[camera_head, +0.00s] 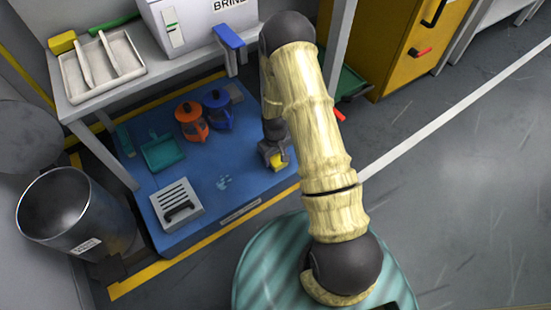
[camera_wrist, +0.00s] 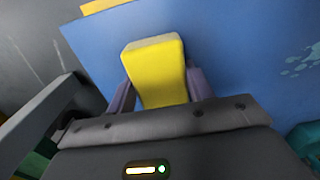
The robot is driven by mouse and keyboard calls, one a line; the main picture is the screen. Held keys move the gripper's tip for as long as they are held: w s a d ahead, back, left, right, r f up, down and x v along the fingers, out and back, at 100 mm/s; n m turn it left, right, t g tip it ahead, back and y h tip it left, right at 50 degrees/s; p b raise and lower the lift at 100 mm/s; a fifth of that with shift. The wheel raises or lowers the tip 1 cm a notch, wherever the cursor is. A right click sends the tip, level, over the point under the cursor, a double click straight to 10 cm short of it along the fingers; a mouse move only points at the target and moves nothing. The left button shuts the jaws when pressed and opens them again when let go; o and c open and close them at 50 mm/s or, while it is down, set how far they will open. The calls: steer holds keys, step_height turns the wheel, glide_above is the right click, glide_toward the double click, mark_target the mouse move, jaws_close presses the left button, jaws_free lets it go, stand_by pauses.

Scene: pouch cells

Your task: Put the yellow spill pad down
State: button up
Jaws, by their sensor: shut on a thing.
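The yellow spill pad (camera_wrist: 156,72) is a thick yellow block with a pale end, between the two fingers of my gripper (camera_wrist: 158,92) in the wrist view. My gripper is shut on it. In the head view my gripper (camera_head: 277,163) is over the right part of the blue mat (camera_head: 235,180), with a bit of the yellow pad (camera_head: 278,161) showing below it. I cannot tell whether the pad touches the mat. A pale blue wet patch (camera_head: 224,182) lies on the mat to the left of the gripper.
An orange jug (camera_head: 191,121), a blue jug (camera_head: 217,108), a teal dustpan (camera_head: 161,151) and a grey slotted box (camera_head: 177,204) stand on the mat. A metal bin (camera_head: 70,215) is at left. A shelf with a white tray (camera_head: 103,68) overhangs the back.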

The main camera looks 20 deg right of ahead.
mark_target(275, 156)
steer(key=shift+f, duration=0.1)
steer(key=o, duration=1)
steer(key=shift+w, duration=0.1)
step_height(275, 156, up, 12)
steer(key=p, duration=0.8)
steer(key=shift+p, duration=0.35)
